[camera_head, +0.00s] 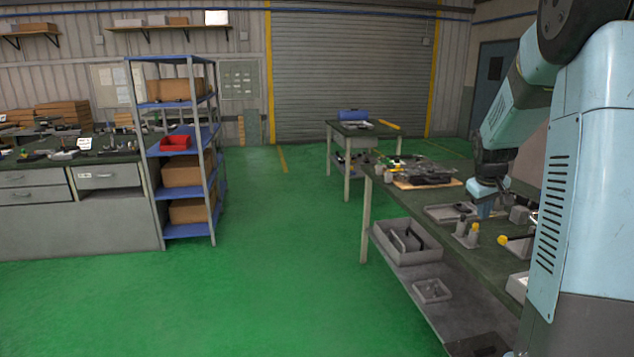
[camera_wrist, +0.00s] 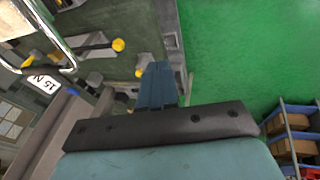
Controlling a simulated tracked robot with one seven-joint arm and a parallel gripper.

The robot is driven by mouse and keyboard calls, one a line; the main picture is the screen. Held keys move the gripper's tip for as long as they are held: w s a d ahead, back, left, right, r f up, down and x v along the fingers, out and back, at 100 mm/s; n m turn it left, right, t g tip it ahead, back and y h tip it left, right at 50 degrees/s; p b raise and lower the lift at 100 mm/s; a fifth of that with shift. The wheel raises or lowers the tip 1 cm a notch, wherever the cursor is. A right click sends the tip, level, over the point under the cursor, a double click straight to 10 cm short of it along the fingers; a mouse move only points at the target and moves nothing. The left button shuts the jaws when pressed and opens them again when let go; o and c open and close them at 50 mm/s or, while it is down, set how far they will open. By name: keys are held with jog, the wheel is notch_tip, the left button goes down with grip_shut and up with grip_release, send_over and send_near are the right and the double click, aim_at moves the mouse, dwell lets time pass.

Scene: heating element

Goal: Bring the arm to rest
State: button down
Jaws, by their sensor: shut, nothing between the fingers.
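My gripper (camera_wrist: 160,80) shows in the wrist view with its blue fingers together and nothing between them. In the head view my gripper (camera_head: 485,208) is at the end of my bent light-blue arm, pointing down over the green-topped workbench (camera_head: 400,200) on the right. The fingers seem to be above the bench top near its front edge; I cannot tell the exact height. My arm's column fills the right side of the head view and hides part of the bench.
A grey tray (camera_head: 450,212) and yellow-capped parts (camera_head: 474,232) lie close to my gripper. A board with dark parts (camera_head: 428,178) lies further back on the bench. A blue shelf rack (camera_head: 184,105) stands left. Open green floor (camera_head: 280,270) lies between.

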jog(key=s+a+r+m+t+y, duration=0.1)
jog(key=s+a+r, duration=0.4)
jog(key=s+a, duration=0.25)
jog(key=s+a+r+y, duration=0.1)
jog(key=s+a+r, duration=0.45)
jog(key=s, duration=0.25)
jog(key=s+a, duration=0.4)
jog(key=s, duration=0.4)
jog(key=s+a+t, duration=0.1)
jog(key=s+a, duration=0.4)
jog(key=s, duration=0.3)
jog(key=shift+f+m+y, duration=0.3)
jog(key=shift+f+y, duration=0.05)
jog(key=shift+y, duration=0.05)
